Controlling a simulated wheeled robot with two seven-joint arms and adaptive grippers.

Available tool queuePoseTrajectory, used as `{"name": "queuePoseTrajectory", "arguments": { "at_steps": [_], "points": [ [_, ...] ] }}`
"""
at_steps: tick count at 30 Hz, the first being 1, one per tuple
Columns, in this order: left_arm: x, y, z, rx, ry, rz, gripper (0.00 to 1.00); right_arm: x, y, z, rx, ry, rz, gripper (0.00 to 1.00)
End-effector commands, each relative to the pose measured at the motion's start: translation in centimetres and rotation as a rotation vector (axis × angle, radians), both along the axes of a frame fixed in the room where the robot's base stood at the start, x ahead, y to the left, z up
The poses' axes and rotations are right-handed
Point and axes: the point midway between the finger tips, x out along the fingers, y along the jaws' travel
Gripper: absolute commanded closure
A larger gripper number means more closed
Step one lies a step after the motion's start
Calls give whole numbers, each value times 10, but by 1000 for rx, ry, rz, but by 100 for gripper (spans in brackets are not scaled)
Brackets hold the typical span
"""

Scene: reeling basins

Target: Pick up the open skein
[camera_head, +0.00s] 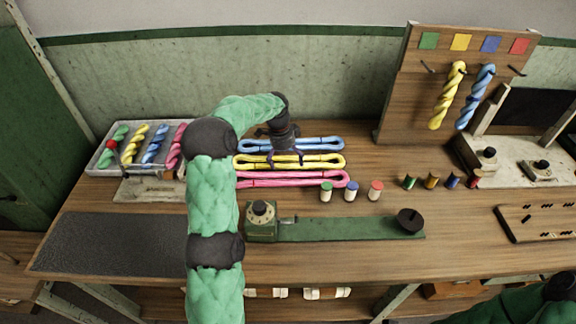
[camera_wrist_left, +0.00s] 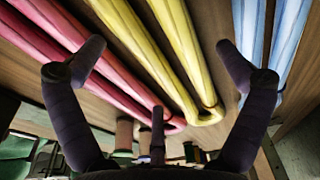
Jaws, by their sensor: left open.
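Three open skeins lie side by side on the bench: a blue one (camera_head: 318,143) at the back, a yellow one (camera_head: 322,161) in the middle and a pink one (camera_head: 318,179) in front. My left gripper (camera_head: 286,154) is open and empty, pointing down over the yellow skein. In the left wrist view its spread fingers (camera_wrist_left: 160,70) stand on either side of the yellow skein (camera_wrist_left: 178,50). One fingertip is near the pink skein (camera_wrist_left: 85,50) and the other near the blue skein (camera_wrist_left: 253,30). I cannot tell its exact height. My right gripper is out of view.
A tray (camera_head: 90,172) of twisted skeins stands at left. A green winding device (camera_head: 330,229) is in front. A pegboard (camera_head: 415,100) holds two twisted skeins. The dark mat (camera_head: 110,245) at left is clear.

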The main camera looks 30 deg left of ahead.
Motion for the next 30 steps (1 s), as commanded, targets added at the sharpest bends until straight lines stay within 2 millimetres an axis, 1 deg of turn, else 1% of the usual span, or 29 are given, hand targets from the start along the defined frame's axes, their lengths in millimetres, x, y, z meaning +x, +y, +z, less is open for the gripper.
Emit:
{"name": "queuePoseTrajectory", "arguments": {
  "at_steps": [1,3,10,11,12,14,15,16,26,30],
  "points": [
    [0,-1,-9,-1,1,0,0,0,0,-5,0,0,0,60],
    [1,-2,-13,1,-1,0,0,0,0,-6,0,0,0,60],
    [1,-2,-13,0,-2,0,0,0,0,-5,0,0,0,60],
    [1,-2,-13,0,-2,0,8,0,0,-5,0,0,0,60],
    [1,-2,-13,0,-2,0,20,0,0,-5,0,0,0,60],
    [1,-2,-13,0,-1,0,37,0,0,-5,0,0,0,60],
    [1,-2,-13,0,-1,0,48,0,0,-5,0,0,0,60],
    [1,-2,-13,1,-1,0,52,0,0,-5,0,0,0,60],
    [1,-2,-13,0,0,0,53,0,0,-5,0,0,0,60],
    [1,-2,-8,-1,-1,0,53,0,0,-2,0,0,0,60]
  ]
}}
